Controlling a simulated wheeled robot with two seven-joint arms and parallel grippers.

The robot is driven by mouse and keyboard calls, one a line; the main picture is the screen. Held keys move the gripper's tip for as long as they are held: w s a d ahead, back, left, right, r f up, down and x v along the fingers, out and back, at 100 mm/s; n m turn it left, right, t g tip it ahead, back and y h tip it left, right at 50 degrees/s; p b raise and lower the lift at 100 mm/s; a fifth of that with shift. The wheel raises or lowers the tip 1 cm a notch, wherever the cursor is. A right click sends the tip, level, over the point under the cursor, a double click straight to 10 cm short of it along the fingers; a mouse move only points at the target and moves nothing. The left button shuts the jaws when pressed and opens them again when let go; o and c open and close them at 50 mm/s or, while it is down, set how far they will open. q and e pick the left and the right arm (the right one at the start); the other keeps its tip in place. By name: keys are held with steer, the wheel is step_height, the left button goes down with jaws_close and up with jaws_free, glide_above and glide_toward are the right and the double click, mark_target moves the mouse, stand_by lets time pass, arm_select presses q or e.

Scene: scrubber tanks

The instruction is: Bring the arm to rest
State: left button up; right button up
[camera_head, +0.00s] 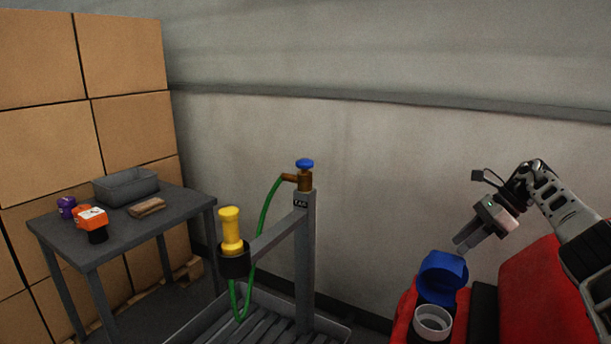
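My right gripper (468,243) is at the right, at the end of my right arm, which comes in from the right edge. Its fingers point down and to the left, above an open blue lid (443,275). The fingers look close together, but I cannot tell whether a gap is between them. I see nothing held in them. The lid stands raised behind a round white opening (433,322) on a red machine (545,300). Whether the fingertips touch the lid is unclear; they appear just above it. My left gripper is not in view.
A grey table (150,228) at the left holds a grey bin (126,186), a brown block (147,207), an orange device (90,217) and a purple item (67,207). A post with a blue-handled tap (304,164), green hose (262,230) and yellow nozzle (231,228) stands mid-view.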

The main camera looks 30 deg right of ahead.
steer(key=w+a+f+n+t+y+p, duration=0.1)
steer(key=w+a+y, duration=0.1)
steer(key=w+a, duration=0.45)
steer(key=w+a+f+n+t+y, duration=0.1)
steer(key=w+a+y, duration=0.15)
steer(key=a, duration=0.75)
steer(key=w+a+f+t+y+p, duration=0.1)
steer(key=w+a+f, duration=0.1)
steer(key=w+a, duration=0.45)
steer(key=s+a+r+m+t+y+p, duration=0.15)
steer(key=a+m+t, duration=0.3)
steer(key=a, duration=0.45)
steer(key=s+a+r+m+t, duration=0.3)
steer(key=a+m, duration=0.3)
steer(key=a, duration=0.4)
steer(key=s+a+r+m+t+y+p, duration=0.1)
steer(key=s+a+r+m+t, duration=0.2)
steer(key=a+m, duration=0.45)
steer(key=s+d+f+m+g+h+b, duration=0.1)
steer(key=s+f+m+g+h, duration=0.3)
steer(key=s+f+m, duration=0.6)
steer(key=s+d+f+m+g+h+b, duration=0.1)
steer(key=s+f+m+g+h+b, duration=0.2)
steer(key=s+f+m+h, duration=0.3)
steer(key=s+f+m, duration=0.5)
steer(key=f+m, duration=0.4)
steer(key=f, duration=0.2)
steer(key=shift+f+m+g+h+b, duration=0.25)
steer(key=shift+m+g+h+b, duration=0.05)
steer(key=shift+g+h+b, duration=0.1)
